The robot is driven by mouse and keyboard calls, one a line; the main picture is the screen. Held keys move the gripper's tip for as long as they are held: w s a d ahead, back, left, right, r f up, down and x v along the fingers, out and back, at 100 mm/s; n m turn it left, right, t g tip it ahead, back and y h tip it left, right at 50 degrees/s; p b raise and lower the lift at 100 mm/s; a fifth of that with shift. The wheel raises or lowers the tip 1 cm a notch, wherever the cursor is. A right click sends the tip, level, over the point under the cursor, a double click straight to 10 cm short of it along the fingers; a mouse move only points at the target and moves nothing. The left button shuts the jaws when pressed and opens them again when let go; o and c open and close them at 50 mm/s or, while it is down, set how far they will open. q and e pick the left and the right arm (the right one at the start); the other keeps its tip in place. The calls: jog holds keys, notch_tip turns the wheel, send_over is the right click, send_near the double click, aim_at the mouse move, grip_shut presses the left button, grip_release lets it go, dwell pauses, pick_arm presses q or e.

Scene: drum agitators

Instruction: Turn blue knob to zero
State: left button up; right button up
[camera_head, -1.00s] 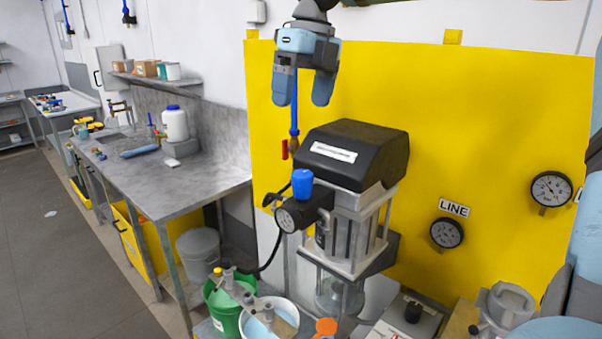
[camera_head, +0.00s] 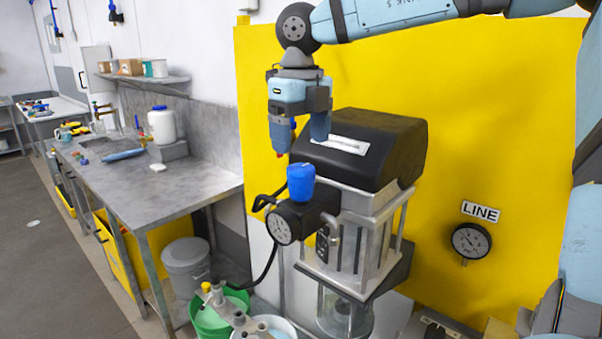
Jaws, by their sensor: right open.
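The blue knob (camera_head: 301,182) sits upright on top of a black regulator body with a round gauge (camera_head: 279,228) on its front. The regulator is fixed to the left side of the agitator drive (camera_head: 362,150), which has a black cover and a grey metal frame. My right gripper (camera_head: 300,138) points down, open and empty, its fingers apart. In the picture it is just above the knob, with a gap between fingertips and knob top. My left gripper is not in view.
A yellow wall panel (camera_head: 490,110) stands behind, with a LINE gauge (camera_head: 470,241) at right. A metal bench (camera_head: 190,180) runs along the left. A green bucket (camera_head: 212,318) stands below the regulator. A black hose hangs from the regulator.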

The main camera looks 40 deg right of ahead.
aim_at(301, 167)
notch_tip(301, 167, down, 8)
jog(key=shift+w+d+r+p, duration=0.1)
jog(key=shift+w+r+p, duration=0.1)
jog(key=shift+p, duration=0.15)
jog(key=c, duration=0.9)
